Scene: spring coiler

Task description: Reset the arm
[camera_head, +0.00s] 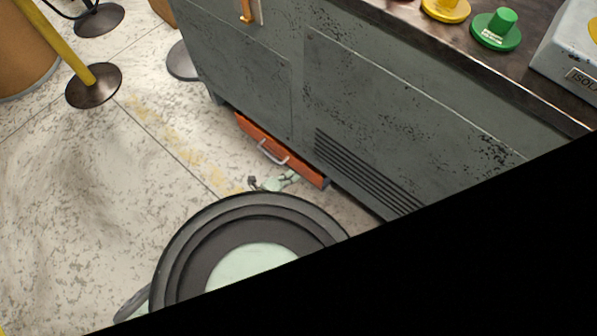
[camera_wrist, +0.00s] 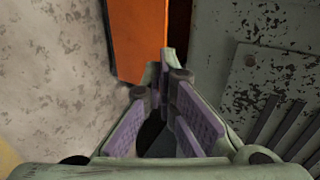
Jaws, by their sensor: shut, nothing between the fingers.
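My gripper (camera_wrist: 164,72) is shut and empty in the wrist view, its purple-padded fingers meeting at the tips. In the head view a small part of my gripper (camera_head: 275,182) shows low beside the machine, just in front of the orange drawer (camera_head: 268,148). The large round joint of my arm hides the rest of it. The drawer has a silver handle and sits at the foot of the grey-green machine (camera_head: 350,110). In the wrist view the orange drawer front (camera_wrist: 138,38) lies just beyond the fingertips; I cannot tell whether they touch.
The machine's vented panel (camera_wrist: 275,100) is close on the right of my gripper. The floor (camera_head: 80,200) is open to the left. A yellow post (camera_head: 58,42) on a dark base stands at upper left. A green button (camera_head: 497,30) is on the machine top.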

